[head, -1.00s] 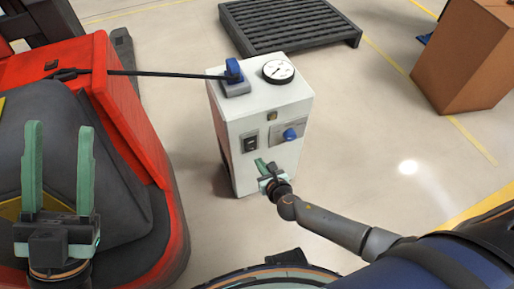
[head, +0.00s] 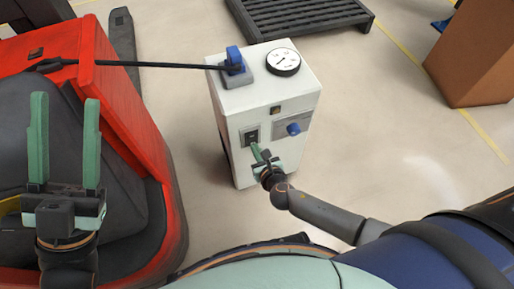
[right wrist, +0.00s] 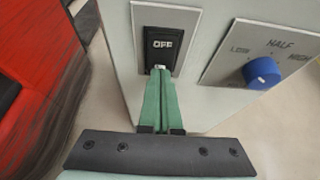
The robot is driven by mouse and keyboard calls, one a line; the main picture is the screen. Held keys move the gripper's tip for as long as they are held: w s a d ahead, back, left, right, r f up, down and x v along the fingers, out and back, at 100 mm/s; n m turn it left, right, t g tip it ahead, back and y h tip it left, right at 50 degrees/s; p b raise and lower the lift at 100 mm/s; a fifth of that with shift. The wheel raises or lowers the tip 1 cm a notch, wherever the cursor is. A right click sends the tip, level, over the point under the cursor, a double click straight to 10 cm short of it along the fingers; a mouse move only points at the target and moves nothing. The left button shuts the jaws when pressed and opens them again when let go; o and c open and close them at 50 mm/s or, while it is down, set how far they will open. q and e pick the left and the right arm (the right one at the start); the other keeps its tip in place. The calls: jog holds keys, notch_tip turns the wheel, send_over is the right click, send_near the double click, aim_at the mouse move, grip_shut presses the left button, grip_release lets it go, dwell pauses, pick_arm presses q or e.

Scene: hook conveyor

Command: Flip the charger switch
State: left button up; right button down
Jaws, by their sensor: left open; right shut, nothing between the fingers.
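The charger is a white box (head: 236,108) standing on the floor. Its black switch (head: 251,135) is on the front face, and in the right wrist view the switch (right wrist: 161,45) reads OFF. My right gripper (head: 256,150) is shut with nothing between its fingers. In the right wrist view its green fingertips (right wrist: 160,72) are at the lower edge of the switch; I cannot tell whether they touch it. The fingertips partly cover the switch's lower part. My left gripper (head: 65,105) is open and empty, over the red vehicle at the left.
A blue knob (right wrist: 262,72) on a plate marked HALF is right of the switch. A blue plug (head: 234,58) with a black cable and a gauge (head: 283,62) are on the charger's top. The red vehicle (head: 100,70) stands left. A pallet (head: 300,22) and cardboard box (head: 475,60) are behind.

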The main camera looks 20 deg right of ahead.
jog(key=shift+w+f, duration=0.2)
jog(key=shift+w, duration=0.15)
jog(key=shift+r+p, duration=0.9)
jog(key=shift+p, duration=0.05)
jog(key=shift+w, duration=0.15)
